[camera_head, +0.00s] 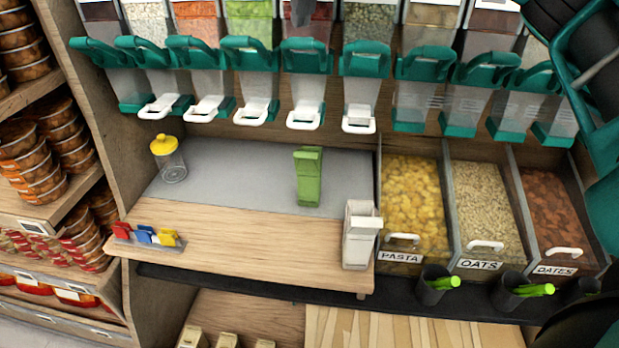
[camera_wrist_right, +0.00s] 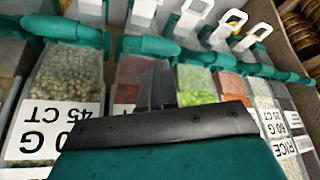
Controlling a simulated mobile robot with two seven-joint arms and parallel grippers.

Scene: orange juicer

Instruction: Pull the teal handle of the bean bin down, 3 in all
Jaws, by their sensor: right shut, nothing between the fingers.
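A row of clear bins with teal handles runs along the top of the head view. One bin holds red contents (camera_head: 320,12) and has a teal handle (camera_head: 306,55) below it. The bin to its right holds pale green bean-like pieces (camera_head: 367,20) and has its own teal handle (camera_head: 366,60). No label here names beans. The dark tips of my right gripper (camera_head: 303,14) are shut and empty in front of the red bin, above its handle. In the wrist view, the gripper (camera_wrist_right: 155,82) shows before the red bin (camera_wrist_right: 130,75), beside the pale green bin (camera_wrist_right: 70,75). My left gripper is not in view.
White spout levers (camera_head: 303,118) hang below several bins. On the counter stand a yellow-lidded jar (camera_head: 168,158), a green container (camera_head: 308,175) and a white one (camera_head: 361,235). Pasta, oats and dates bins (camera_head: 415,200) lie at right. My arm fills the right edge.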

